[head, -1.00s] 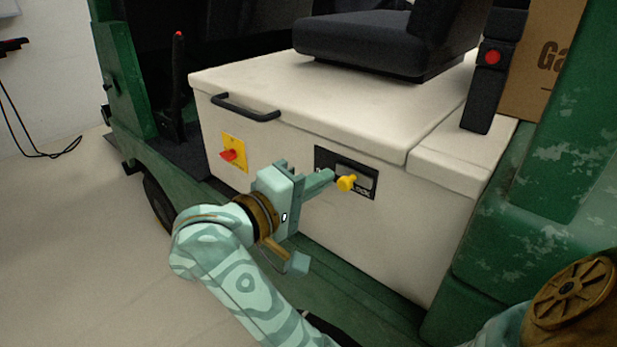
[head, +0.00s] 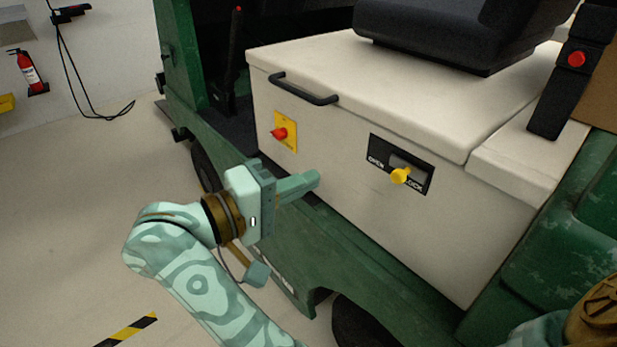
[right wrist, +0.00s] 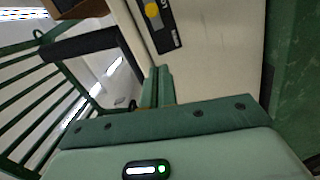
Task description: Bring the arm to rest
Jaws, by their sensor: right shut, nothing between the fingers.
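My right gripper (head: 312,180) is shut and empty, in front of the white box's front face in the head view. Its closed fingers also show in the right wrist view (right wrist: 158,86). The yellow latch knob (head: 400,176) sits on a black plate (head: 425,182), to the right of the fingertips and apart from them. The knob is by the plate's right-hand lettering, which ends in "OCK". It also shows at the top of the right wrist view (right wrist: 152,9). My left gripper is not in view.
The white box (head: 340,140) has a closed lid with a black handle (head: 305,91). A red switch (head: 279,133) on a yellow plate is left of the latch. A black seat (head: 450,38) stands above. Open floor (head: 70,220) lies at the left.

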